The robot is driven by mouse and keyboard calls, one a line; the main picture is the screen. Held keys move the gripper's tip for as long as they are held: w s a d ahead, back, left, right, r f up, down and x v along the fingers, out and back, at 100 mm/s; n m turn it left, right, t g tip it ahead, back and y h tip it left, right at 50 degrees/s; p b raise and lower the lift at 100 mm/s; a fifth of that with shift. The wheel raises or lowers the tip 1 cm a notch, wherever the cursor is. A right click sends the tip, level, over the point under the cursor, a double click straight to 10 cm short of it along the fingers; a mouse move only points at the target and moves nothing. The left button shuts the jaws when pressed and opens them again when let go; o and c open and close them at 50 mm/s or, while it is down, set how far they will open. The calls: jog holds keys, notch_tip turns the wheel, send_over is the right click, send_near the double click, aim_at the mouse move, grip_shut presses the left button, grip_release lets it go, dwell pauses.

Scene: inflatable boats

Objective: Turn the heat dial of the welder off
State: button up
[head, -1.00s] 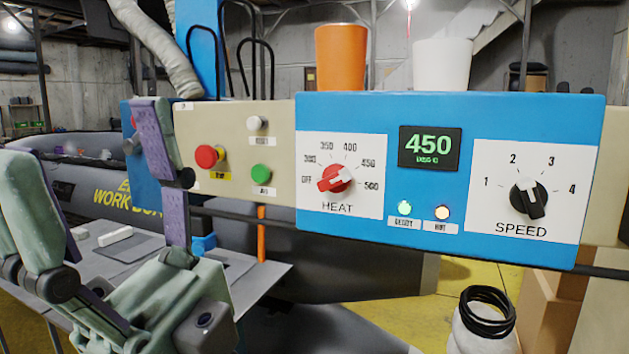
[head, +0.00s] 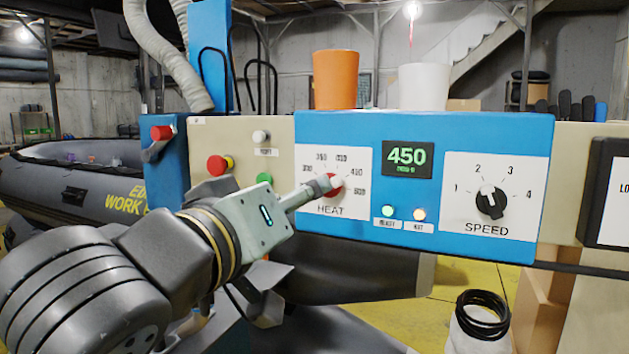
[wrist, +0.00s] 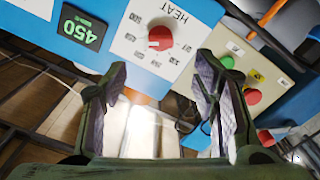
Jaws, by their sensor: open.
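The heat dial (head: 336,187) is a red round knob on a white panel marked HEAT, on the blue front of the welder (head: 440,133). The display (head: 407,158) beside it reads 450. My gripper (head: 318,188) reaches in from the left, and its fingers cover the left part of the dial in the head view. In the wrist view my gripper (wrist: 162,68) is open and empty, with the dial (wrist: 160,38) beyond the fingertips and roughly between them. The dial seems clear of the fingers there. Its exact pointer setting is hard to read.
The black speed dial (head: 490,202) is on the right panel. A red button (head: 216,165) and a green button (head: 264,179) sit left of the heat panel, close to my gripper. An orange cup (head: 335,78) and a white cup (head: 424,86) stand on top.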

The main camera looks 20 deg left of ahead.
jog(key=w+p, duration=0.2)
jog(key=w, duration=0.6)
jog(key=shift+w+d+p, duration=0.2)
jog(key=shift+w+p, duration=0.05)
jog(key=shift+p, duration=0.1)
jog(key=shift+c, duration=0.5)
jog(key=c, duration=1.1)
